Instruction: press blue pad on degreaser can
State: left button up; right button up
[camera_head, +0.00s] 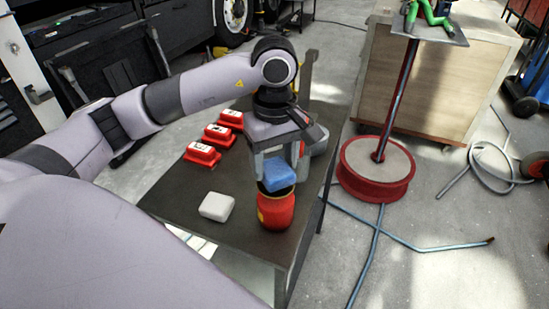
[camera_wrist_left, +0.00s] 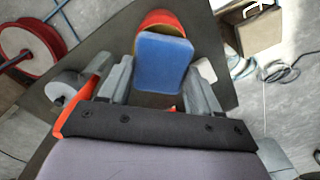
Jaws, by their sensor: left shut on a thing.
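The blue pad (camera_head: 279,173) is held between the fingers of my left gripper (camera_head: 279,172), right at the top of the red degreaser can (camera_head: 276,212). The can stands upright near the table's front right corner. A dark band shows between pad and can, and I cannot tell whether they touch. In the left wrist view the blue pad (camera_wrist_left: 165,62) lies between the two grey fingers, and the can's red and yellow rounded edge (camera_wrist_left: 166,22) shows beyond it. The pad hides most of the can there. My right gripper is not in view.
A white block (camera_head: 217,206) lies left of the can on the dark table (camera_head: 245,228). Several red boxes (camera_head: 203,153) stand in a row farther back. A grey rounded object (camera_head: 319,139) is behind the gripper. A red round stand base (camera_head: 376,168) is on the floor at right.

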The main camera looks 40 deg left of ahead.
aim_at(274, 167)
pick_arm(q)
jog(key=shift+f+b, duration=1.1)
jog(key=shift+f, duration=0.05)
dwell(1.1)
dwell(0.5)
jog(key=shift+r+p, duration=2.15)
jog(key=shift+r, duration=1.45)
